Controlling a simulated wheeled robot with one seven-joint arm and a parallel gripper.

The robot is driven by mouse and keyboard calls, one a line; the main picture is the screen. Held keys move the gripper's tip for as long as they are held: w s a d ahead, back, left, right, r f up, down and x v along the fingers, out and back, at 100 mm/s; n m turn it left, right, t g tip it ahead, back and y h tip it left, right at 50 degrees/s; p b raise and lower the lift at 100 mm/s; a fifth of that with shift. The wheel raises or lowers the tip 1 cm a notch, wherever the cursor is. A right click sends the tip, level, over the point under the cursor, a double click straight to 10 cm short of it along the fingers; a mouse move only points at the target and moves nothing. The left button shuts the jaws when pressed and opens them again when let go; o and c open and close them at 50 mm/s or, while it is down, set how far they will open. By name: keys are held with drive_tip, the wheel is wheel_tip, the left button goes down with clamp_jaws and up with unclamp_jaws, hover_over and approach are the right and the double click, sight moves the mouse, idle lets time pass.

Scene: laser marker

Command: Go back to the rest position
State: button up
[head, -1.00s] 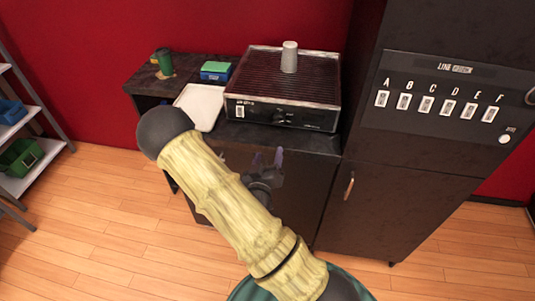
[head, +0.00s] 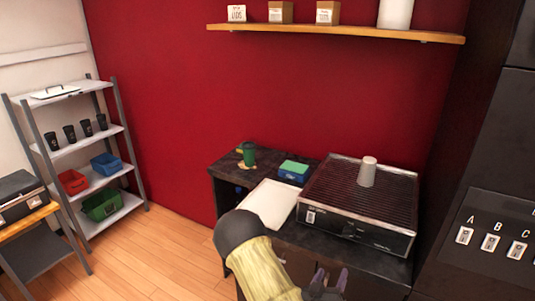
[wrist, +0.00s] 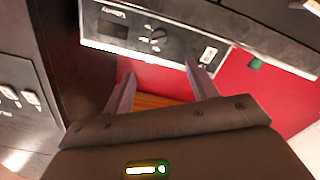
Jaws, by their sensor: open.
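My gripper (head: 328,284) shows at the bottom edge of the head view, in front of the dark counter (head: 290,236) and below the laser marker (head: 360,205). In the wrist view my gripper (wrist: 160,85) has its two fingers spread apart with nothing between them. The front panel of the laser marker (wrist: 135,32) shows just beyond the fingertips in that view, upside down. A light grey cup (head: 368,171) stands upside down on the ribbed top of the laser marker, apart from my gripper.
A white tray (head: 268,205), a green cup (head: 249,154) and a blue-green box (head: 294,171) sit on the counter. A dark cabinet with lettered switches (head: 490,243) stands at right. A shelf rack (head: 72,150) stands at left. The wooden floor (head: 165,255) between is clear.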

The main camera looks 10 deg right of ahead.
drive_tip(key=s+a+r+m+g+y, duration=0.2)
drive_tip(key=s+a+r+g+y, duration=0.1)
drive_tip(key=a+g+y, duration=0.5)
drive_tip(key=s+r+n+g+y, duration=0.2)
drive_tip(key=s+r+n+g, duration=0.1)
drive_tip(key=s+r, duration=0.4)
drive_tip(key=s, duration=0.3)
drive_tip(key=shift+g, duration=0.4)
drive_tip(key=shift+d, duration=0.1)
